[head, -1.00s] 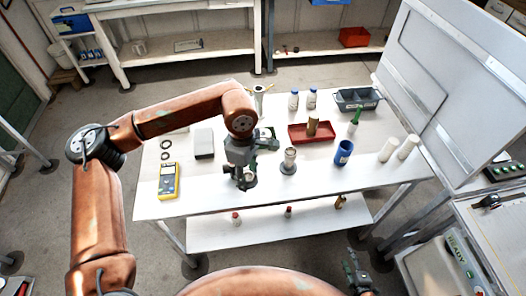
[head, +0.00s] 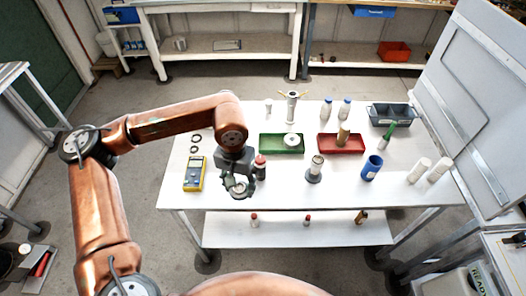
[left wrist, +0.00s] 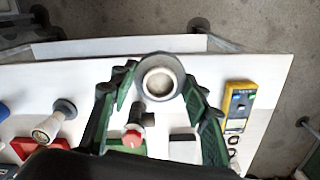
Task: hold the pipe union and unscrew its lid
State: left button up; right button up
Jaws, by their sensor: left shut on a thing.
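My left gripper (head: 238,183) is over the table's front left part and is shut on a round grey fitting, which looks like the pipe union. In the left wrist view, the pipe union (left wrist: 158,82) sits between the green fingers, with a grey outer ring and a pale round middle. I cannot tell lid from body at this angle. In the head view it is small and partly covered by the fingers. I cannot tell if it touches the table. My right gripper is not in view.
A red-capped bottle (head: 260,167) stands close beside my left gripper. A yellow meter (head: 194,173) lies to its left. A grey-based cylinder (head: 315,170) and a blue cup (head: 371,168) stand to its right. Green (head: 266,146) and red (head: 327,147) trays lie behind.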

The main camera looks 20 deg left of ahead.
aim_at(313, 175)
jog(key=u, duration=0.05)
jog(key=k, duration=0.5)
jog(key=z, duration=0.55)
jog(key=i, duration=1.45)
jog(key=u, duration=0.85)
jog(key=i, duration=0.3)
jog(key=u, duration=0.3)
